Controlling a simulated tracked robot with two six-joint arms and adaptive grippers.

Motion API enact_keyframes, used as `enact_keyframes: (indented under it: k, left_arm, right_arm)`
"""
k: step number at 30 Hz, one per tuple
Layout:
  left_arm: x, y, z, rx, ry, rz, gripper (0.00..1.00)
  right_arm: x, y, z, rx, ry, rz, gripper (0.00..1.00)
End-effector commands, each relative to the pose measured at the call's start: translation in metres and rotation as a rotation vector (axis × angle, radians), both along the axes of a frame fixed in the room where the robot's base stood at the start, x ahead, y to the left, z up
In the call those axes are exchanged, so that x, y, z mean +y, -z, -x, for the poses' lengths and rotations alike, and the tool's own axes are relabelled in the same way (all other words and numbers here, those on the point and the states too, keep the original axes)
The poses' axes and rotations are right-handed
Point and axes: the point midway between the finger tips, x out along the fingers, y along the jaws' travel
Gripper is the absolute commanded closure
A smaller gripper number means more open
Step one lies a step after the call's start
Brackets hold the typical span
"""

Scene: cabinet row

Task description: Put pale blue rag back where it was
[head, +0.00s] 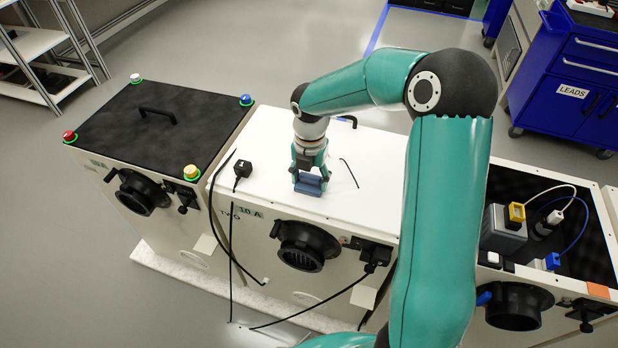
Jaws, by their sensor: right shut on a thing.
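The pale blue rag (311,186) shows as a small, muted blue shape at the fingertips of my right gripper (309,176). The gripper points down over the white top of the middle cabinet (270,135) and is shut on the rag. The fingers hide part of the rag. I cannot tell whether the rag touches the white top. My left gripper is not in view.
A black plug (242,169) with a cable lies left of the gripper, and a thin black piece (349,173) lies right. The left cabinet has a black top (150,118) with coloured corner buttons. The right cabinet holds a grey box (503,228) and cables. A blue cart (570,85) stands behind.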

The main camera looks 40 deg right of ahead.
Motion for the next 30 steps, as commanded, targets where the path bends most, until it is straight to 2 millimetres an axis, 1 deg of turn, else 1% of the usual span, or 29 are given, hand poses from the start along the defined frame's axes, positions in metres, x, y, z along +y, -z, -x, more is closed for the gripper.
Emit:
enact_keyframes:
  k: [6,7,11,20,23,26,30]
  left_arm:
    - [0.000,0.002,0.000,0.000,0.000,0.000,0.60]
    - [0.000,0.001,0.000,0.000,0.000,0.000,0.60]
    - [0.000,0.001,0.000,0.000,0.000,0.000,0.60]
    - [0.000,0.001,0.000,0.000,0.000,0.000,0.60]
    - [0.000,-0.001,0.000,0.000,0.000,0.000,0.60]
    - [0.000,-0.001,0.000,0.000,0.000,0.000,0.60]
    - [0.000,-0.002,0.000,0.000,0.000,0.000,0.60]
  right_arm:
    - [0.000,0.003,0.000,0.000,-0.001,0.000,0.67]
    - [0.000,0.002,0.000,0.000,-0.001,0.000,0.36]
    - [0.000,0.002,0.000,0.000,-0.001,0.000,0.14]
    - [0.000,0.001,-0.001,0.000,-0.001,0.000,0.14]
    - [0.001,-0.003,-0.001,-0.001,-0.001,0.000,0.14]
    - [0.000,-0.011,-0.002,-0.004,-0.001,0.001,0.14]
    - [0.000,-0.034,-0.002,-0.005,-0.002,0.002,0.14]
